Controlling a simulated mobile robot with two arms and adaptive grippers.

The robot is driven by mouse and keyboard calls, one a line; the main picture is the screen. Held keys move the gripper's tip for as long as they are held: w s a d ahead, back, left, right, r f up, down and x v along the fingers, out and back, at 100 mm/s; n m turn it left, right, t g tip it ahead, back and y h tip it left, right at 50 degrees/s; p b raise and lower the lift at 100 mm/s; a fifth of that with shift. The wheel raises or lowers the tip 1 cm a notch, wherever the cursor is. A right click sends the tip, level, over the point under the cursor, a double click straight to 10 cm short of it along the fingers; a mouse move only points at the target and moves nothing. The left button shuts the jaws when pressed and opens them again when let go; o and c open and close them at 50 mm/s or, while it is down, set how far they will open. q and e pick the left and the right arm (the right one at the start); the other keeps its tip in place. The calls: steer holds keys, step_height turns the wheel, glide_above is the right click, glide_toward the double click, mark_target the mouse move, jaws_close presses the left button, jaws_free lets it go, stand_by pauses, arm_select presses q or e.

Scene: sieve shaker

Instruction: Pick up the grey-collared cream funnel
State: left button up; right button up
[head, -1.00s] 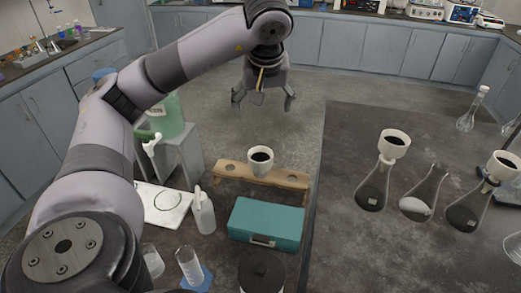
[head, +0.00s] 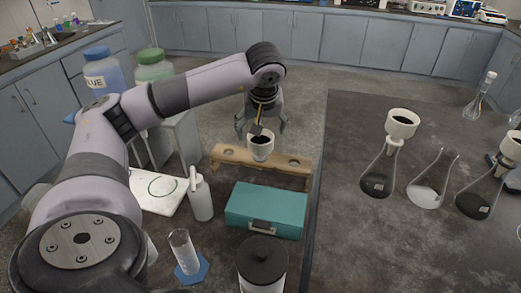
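Three cream funnels with dark insides show. One funnel (head: 261,149) sits upright in a wooden rack (head: 288,161) in the middle. A second funnel (head: 402,126) stands in the neck of a flask (head: 380,172) on the right bench. A third funnel (head: 513,147) is on a flask at the right edge, partly cut off. I cannot tell which collar is grey. My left gripper (head: 261,124) points down with its fingers spread, just above or behind the rack funnel, and appears empty. My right gripper is not in view.
A teal box (head: 266,211) and a black-lidded jar (head: 262,262) stand in front of the rack. A white bottle (head: 202,199), a glass cylinder (head: 184,250) and a white board (head: 153,192) are to the left. An open flask (head: 431,180) stands between the funnel flasks.

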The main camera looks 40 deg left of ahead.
mark_target(260, 138)
arm_select(q)
steer(key=p+x, duration=0.1)
steer(key=x, duration=0.4)
steer(key=shift+w+a+f, duration=0.15)
steer(key=shift+a+f, duration=0.05)
steer(key=shift+f, duration=0.15)
steer(key=shift+c, duration=0.5)
steer(key=c, duration=1.2)
